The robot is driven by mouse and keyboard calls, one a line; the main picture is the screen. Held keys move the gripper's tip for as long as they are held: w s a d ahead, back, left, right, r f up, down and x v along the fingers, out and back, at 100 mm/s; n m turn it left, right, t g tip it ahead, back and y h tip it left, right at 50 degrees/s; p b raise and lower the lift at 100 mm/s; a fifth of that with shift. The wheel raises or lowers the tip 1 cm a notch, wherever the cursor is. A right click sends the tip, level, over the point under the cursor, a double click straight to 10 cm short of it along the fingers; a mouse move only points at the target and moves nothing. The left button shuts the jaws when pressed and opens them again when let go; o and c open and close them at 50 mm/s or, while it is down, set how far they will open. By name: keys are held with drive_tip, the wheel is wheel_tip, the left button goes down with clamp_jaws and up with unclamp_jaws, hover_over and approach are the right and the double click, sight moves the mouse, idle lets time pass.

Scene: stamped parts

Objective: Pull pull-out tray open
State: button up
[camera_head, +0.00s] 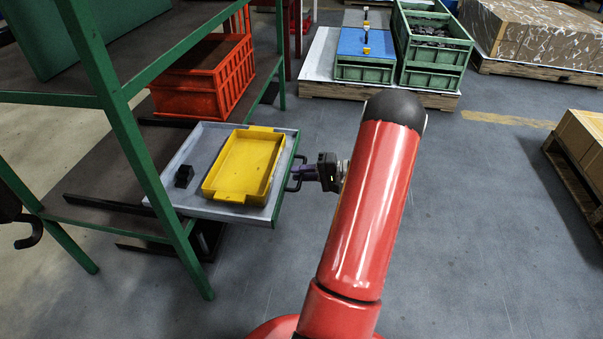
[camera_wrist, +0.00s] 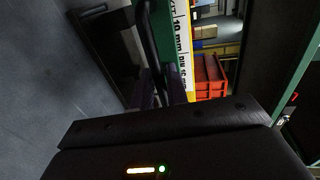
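The pull-out tray (camera_head: 197,158) is a grey, shallow tray with a green front edge. It stands well out from the green-framed rack, toward my arm. Its dark bar handle (camera_head: 292,183) is on the front edge. My gripper (camera_head: 299,173) is at this handle, with its purplish fingers around the bar, and looks shut on it. In the wrist view the dark handle (camera_wrist: 147,35) runs down to between the fingers (camera_wrist: 156,90), in front of the green tray front with its white and yellow label (camera_wrist: 181,40). The exact finger contact is dark and partly hidden.
A yellow bin (camera_head: 240,165) and a small black block (camera_head: 184,176) lie in the tray. An orange crate (camera_head: 205,78) sits on the rack behind it. A green rack post (camera_head: 150,170) stands beside the tray. Grey floor (camera_head: 480,230) to the right is clear.

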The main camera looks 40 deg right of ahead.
drive_tip(key=v, duration=0.7)
drive_tip(key=shift+s+d, duration=0.2)
drive_tip(key=shift+s, duration=0.1)
drive_tip(key=shift+r, duration=0.15)
drive_tip(key=w+a+r+n+g+h+p, duration=0.1)
drive_tip(key=a+r+n+g+p, duration=0.15)
drive_tip(key=a+r+g, duration=0.6)
drive_tip(key=w+a+r+n+g+h+p, duration=0.1)
drive_tip(key=a+r+n, duration=0.35)
drive_tip(key=a, duration=0.95)
drive_tip(key=s+a+r+n+t+h+p, duration=0.2)
drive_tip(key=s+a+r+h+p, duration=0.3)
drive_tip(key=s+a+r, duration=0.8)
drive_tip(key=n+h, duration=0.1)
drive_tip(key=h, duration=0.1)
drive_tip(key=shift+s+a+r+t+h, duration=0.35)
drive_tip(key=shift+s+r+h, duration=0.05)
